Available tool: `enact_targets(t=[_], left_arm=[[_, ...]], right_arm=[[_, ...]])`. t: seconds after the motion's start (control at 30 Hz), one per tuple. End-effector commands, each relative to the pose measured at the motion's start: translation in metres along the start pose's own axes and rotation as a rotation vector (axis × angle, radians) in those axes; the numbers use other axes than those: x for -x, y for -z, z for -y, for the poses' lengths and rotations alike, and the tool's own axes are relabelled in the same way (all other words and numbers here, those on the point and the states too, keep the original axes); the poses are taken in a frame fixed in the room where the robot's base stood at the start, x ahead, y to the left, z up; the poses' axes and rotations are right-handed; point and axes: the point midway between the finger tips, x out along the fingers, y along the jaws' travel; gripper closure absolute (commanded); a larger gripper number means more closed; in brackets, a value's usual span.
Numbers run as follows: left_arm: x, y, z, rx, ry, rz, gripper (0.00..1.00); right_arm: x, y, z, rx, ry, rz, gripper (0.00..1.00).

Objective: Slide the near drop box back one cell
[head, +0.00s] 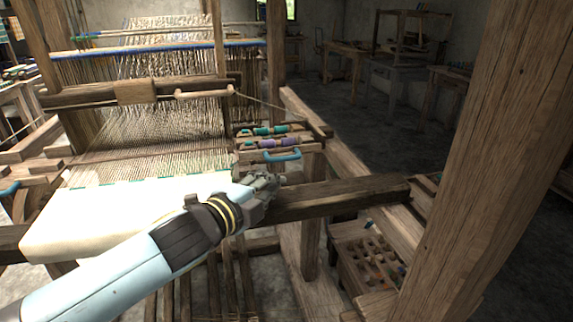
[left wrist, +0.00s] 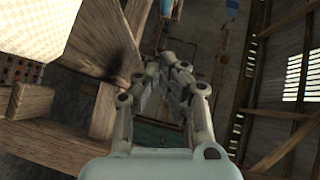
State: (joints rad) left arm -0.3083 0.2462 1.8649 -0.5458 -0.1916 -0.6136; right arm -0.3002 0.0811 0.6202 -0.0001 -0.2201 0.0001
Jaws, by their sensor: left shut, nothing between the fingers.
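The drop box (head: 308,148) sits at the right end of the loom's beater. It is a wooden box with cells. A teal shuttle (head: 270,130) and a purple shuttle (head: 273,143) lie in it, one behind the other. A blue handle (head: 283,156) is on its near side. My left gripper (head: 274,181) is shut and empty, just in front of and below this handle. I see no clear contact with it. In the left wrist view the closed fingers (left wrist: 178,60) point up the picture. My right gripper is not in view.
White cloth (head: 110,215) lies on the loom left of my gripper. A thick wooden beam (head: 340,197) runs right from beside the gripper. A large post (head: 490,150) blocks the right side. A wooden rack (head: 365,255) stands low at right. Another blue handle (head: 9,188) is at far left.

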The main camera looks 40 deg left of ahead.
Motion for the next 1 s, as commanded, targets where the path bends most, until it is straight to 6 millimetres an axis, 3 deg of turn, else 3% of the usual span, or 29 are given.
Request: enact_targets(t=[0.13, 0.4, 0.63, 1.0], left_arm=[[-0.032, 0.001, 0.005, 0.003, 0.002, 0.001, 1.00], [-0.086, -0.005, 0.002, -0.002, 0.001, 0.001, 1.00], [-0.104, -0.024, 0.001, 0.001, 0.001, 0.000, 1.00], [-0.107, -0.028, 0.001, 0.001, 0.001, 0.000, 1.00]], right_arm=[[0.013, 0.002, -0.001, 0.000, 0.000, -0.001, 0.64], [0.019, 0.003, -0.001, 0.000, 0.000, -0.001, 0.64], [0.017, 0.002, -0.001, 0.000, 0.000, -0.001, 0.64], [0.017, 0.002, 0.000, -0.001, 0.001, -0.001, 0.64]])
